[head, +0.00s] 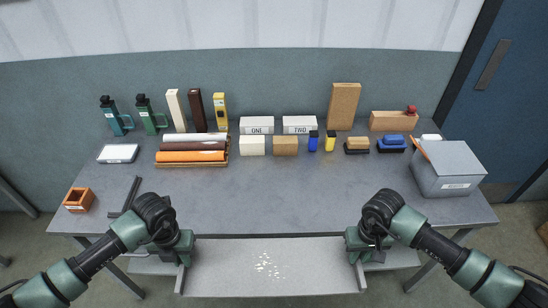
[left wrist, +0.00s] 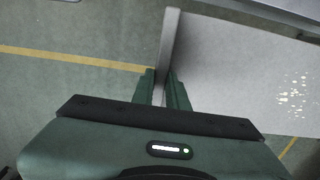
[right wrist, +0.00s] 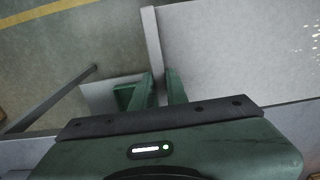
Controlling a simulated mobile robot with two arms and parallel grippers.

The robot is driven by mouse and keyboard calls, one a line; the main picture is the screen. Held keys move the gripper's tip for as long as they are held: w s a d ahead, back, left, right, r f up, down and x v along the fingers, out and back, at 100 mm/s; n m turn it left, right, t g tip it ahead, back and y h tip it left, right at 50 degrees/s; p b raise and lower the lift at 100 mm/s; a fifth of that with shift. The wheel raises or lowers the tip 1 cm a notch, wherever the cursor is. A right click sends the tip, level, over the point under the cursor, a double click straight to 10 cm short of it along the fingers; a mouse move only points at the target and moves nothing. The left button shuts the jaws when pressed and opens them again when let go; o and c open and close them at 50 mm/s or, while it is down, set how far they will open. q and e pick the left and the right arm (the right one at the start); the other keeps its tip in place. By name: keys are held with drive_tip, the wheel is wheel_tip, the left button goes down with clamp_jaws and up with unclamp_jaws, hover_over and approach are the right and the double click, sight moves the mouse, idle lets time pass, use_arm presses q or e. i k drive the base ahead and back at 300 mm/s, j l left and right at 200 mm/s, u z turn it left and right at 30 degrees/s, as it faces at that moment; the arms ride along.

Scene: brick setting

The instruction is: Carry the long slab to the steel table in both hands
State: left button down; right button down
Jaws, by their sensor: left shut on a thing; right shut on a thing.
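The long slab (head: 270,272) is pale grey with white specks near its middle. It lies across the front of the grey table (head: 270,210), just on my side of its front edge, and looks roughly level. My left gripper (head: 184,248) is shut on the slab's left end. In the left wrist view the fingers (left wrist: 166,88) pinch the slab's end rim (left wrist: 170,40). My right gripper (head: 356,248) is shut on the right end. In the right wrist view its fingers (right wrist: 162,86) straddle the slab's end rim (right wrist: 152,40). The slab's height against the tabletop is hard to tell.
The table's back holds blocks labelled ONE (head: 257,125) and TWO (head: 299,125), coloured rolls (head: 190,156) and bottles. A grey box (head: 452,170) stands at the right. An orange holder (head: 78,200) and a dark angle bar (head: 128,195) are front left. The front middle is clear.

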sight(269, 194)
drive_tip(key=i, duration=0.95)
